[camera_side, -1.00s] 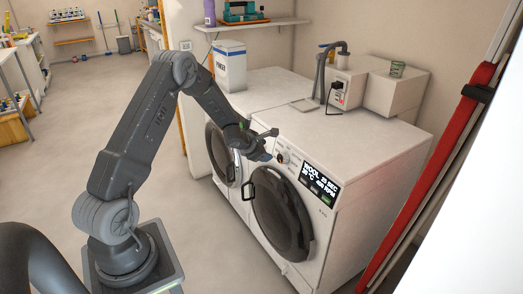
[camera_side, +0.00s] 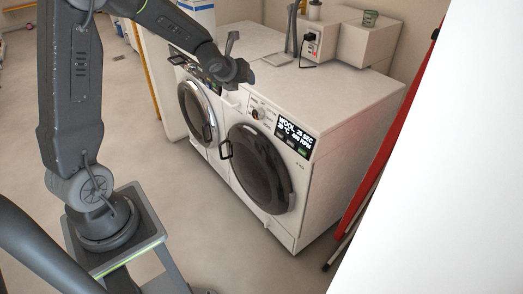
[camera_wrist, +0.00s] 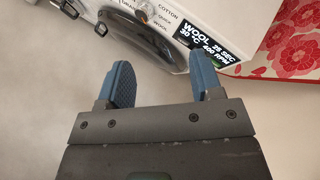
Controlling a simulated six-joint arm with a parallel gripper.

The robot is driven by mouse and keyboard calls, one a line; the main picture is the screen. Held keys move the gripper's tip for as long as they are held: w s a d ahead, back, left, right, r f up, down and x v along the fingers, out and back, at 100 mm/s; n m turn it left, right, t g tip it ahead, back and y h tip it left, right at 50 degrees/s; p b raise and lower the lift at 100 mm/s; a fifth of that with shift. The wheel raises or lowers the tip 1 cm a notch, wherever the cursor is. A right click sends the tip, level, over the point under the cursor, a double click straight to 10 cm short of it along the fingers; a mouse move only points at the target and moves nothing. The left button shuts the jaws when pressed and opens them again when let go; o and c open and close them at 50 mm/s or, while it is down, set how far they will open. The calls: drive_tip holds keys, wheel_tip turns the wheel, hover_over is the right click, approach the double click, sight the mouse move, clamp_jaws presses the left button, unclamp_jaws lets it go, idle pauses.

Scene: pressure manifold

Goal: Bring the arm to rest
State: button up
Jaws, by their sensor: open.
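My gripper (camera_side: 236,76) hangs in front of and above the right-hand washing machine (camera_side: 345,115) in the side view, apart from it. In the wrist view my gripper (camera_wrist: 162,78) has its two blue fingers spread wide with nothing between them. The machine's display (camera_wrist: 210,42) reads WOOL, 25 SEC, 30 °C, 400 RPM. Its selector dial (camera_wrist: 145,9) shows near the top edge of the wrist view. In the side view, its round door (camera_side: 258,168) looks shut.
A second washing machine (camera_side: 195,105) stands at the left. A red board (camera_side: 388,135) leans at the right. Red floral cloth (camera_wrist: 288,40) shows in the wrist view. The floor in front is clear.

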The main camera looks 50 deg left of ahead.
drive_tip(key=s+d+r+n+g, duration=0.2)
drive_tip(key=s+d+r+n, duration=0.7)
drive_tip(key=s+d+n, duration=0.5)
drive_tip(key=s+d+n+h, duration=0.2)
drive_tip(key=s+d+n, duration=0.2)
drive_tip(key=s+n, duration=0.2)
drive_tip(key=s+d+r+n+g+h, duration=0.1)
drive_tip(key=s+d+n+h, duration=0.1)
drive_tip(key=s+d+n, duration=0.2)
drive_tip(key=s+n, duration=0.2)
drive_tip(key=n, duration=0.1)
drive_tip(key=shift+s, duration=0.3)
